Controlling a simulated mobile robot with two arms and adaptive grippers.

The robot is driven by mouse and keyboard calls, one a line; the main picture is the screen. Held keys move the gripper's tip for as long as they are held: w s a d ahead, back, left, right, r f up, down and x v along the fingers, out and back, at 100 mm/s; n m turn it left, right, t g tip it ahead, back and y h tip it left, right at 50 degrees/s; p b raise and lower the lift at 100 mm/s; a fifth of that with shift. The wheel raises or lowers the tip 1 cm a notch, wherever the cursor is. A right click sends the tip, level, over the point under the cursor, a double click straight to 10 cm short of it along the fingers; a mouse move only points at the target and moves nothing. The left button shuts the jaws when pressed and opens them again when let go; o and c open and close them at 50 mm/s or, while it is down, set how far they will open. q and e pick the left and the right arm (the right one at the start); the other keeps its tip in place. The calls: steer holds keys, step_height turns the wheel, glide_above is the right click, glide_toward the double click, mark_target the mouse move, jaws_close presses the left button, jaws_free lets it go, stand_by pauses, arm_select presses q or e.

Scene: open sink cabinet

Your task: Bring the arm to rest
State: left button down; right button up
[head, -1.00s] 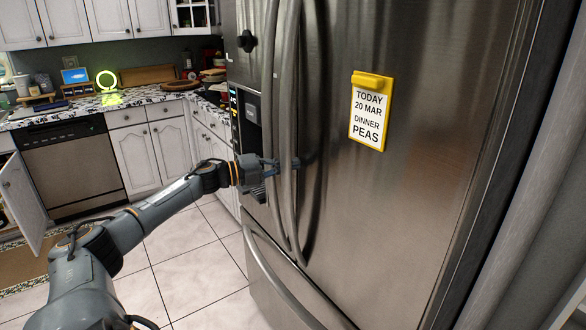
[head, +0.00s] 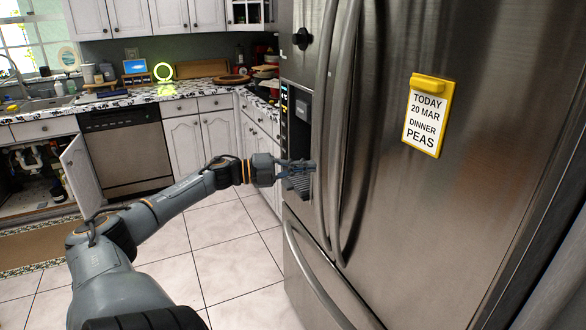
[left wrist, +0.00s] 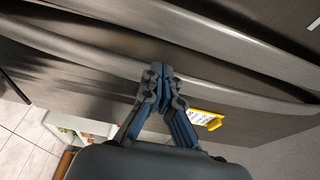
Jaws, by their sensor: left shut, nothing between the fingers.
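My left gripper (head: 304,166) is in front of the steel fridge (head: 470,215), close to its long vertical door handles (head: 326,125). In the left wrist view its two blue-grey fingers (left wrist: 158,72) meet at the tips, shut with nothing between them. Behind the fingertips in that view run the fridge handles (left wrist: 225,90). I cannot tell whether the fingertips touch a handle. My left arm reaches in from the lower left of the head view, stretched forward. My right gripper is in neither view.
A yellow-framed note (head: 428,115) hangs on the fridge door. At the left, the sink cabinet (head: 40,175) stands open, its white door (head: 82,176) swung out. A dishwasher (head: 126,148) is beside it. The tiled floor (head: 235,240) between arm and counters is clear.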

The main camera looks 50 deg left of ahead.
arm_select(q)
steer(key=v, duration=0.3)
steer(key=shift+s+a, duration=0.1)
